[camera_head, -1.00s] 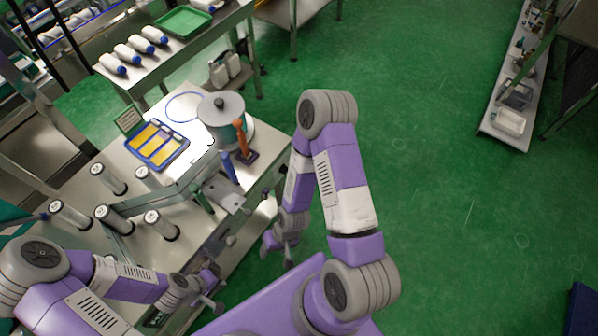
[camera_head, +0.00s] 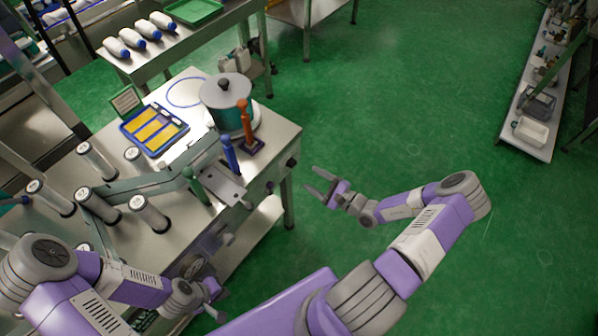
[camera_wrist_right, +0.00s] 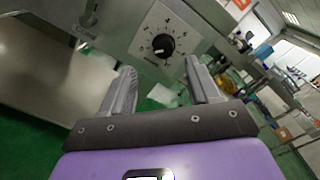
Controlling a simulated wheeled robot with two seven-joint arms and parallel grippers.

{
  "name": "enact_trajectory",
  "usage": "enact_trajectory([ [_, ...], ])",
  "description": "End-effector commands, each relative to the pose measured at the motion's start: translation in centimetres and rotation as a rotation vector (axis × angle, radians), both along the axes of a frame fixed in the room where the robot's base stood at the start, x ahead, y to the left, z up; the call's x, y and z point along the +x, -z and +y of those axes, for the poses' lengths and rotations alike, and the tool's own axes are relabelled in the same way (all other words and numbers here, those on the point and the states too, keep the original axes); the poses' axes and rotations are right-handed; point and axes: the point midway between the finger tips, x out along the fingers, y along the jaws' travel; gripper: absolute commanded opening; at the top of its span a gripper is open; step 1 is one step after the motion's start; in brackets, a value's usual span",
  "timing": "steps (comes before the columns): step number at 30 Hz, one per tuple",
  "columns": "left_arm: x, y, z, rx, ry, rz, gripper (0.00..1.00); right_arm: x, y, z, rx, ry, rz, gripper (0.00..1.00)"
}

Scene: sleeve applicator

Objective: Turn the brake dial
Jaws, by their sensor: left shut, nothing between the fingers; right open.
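The brake dial is a black knob (camera_wrist_right: 163,45) on a white numbered plate (camera_wrist_right: 150,30), set in a grey metal panel in the right wrist view. In the head view a small dark knob (camera_head: 291,161) at the bench's right corner appears to be the same dial. My right gripper (camera_head: 318,184) is open and empty, a little apart from that corner. In the right wrist view its fingers (camera_wrist_right: 161,80) are spread, with the dial beyond their tips and roughly between them. My left gripper (camera_head: 218,301) is shut and empty near the bench's front, low in the head view.
The steel bench (camera_head: 270,140) carries a lidded pot (camera_head: 228,100), a blue tray (camera_head: 152,150) with yellow strips, blue and orange upright handles and several white-topped cylinders. Green floor (camera_head: 400,110) is open to the right. A shelf (camera_head: 530,135) stands far right.

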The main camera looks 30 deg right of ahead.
Motion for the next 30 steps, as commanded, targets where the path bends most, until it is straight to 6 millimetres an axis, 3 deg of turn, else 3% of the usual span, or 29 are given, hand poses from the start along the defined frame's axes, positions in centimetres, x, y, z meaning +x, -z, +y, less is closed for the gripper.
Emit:
enact_trajectory([
  [2, 0.0, 0.2, 0.0, 0.000, 0.000, 0.000, 0.00, 0.6, 0.0, -0.4, 0.000, 0.021, -0.011, 0.61],
  [15, 0.0, 1.7, 0.0, 0.000, 0.000, 0.000, 0.00, 6.2, 0.0, 2.1, 0.001, 0.017, -0.007, 0.61],
  [26, 0.0, 1.8, 0.0, 0.000, 0.000, 0.000, 0.00, 6.9, -0.1, 2.4, 0.001, 0.018, -0.007, 0.61],
  [30, 0.0, 1.8, 0.0, 0.000, 0.000, 0.000, 0.00, 6.9, -0.1, 2.4, 0.000, 0.017, -0.006, 0.42],
])
